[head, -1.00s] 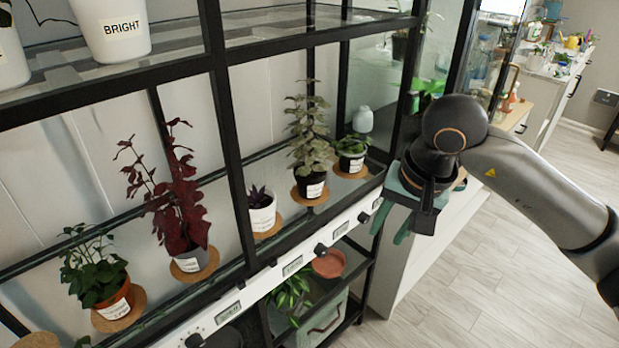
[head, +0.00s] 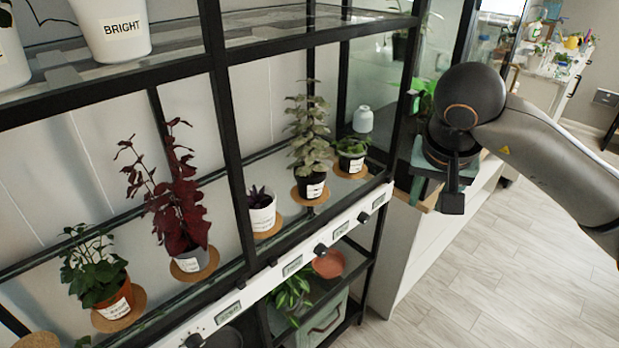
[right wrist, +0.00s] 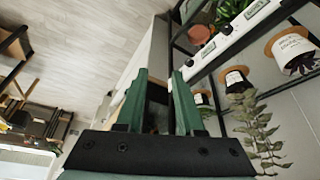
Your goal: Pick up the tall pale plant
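The tall pale plant (head: 309,140), with grey-green leaves in a black pot with a white label, stands upright on a round cork mat (head: 298,196) on the rack's middle shelf. In the right wrist view the tall pale plant (right wrist: 256,128) shows upside down at the lower right, beside the fingers and apart from them. My right gripper (right wrist: 160,75) has green fingers spread apart with nothing between them. In the head view my right gripper (head: 424,178) is outside the rack, to the right of the plant, with its fingertips mostly hidden. My left gripper is not in view.
A small green plant (head: 351,148) stands right of the pale one, and a dark plant in a white pot (head: 262,214) stands left. A black rack post (head: 403,95) stands between my right gripper and the shelf plants. The floor (head: 470,270) at right is clear.

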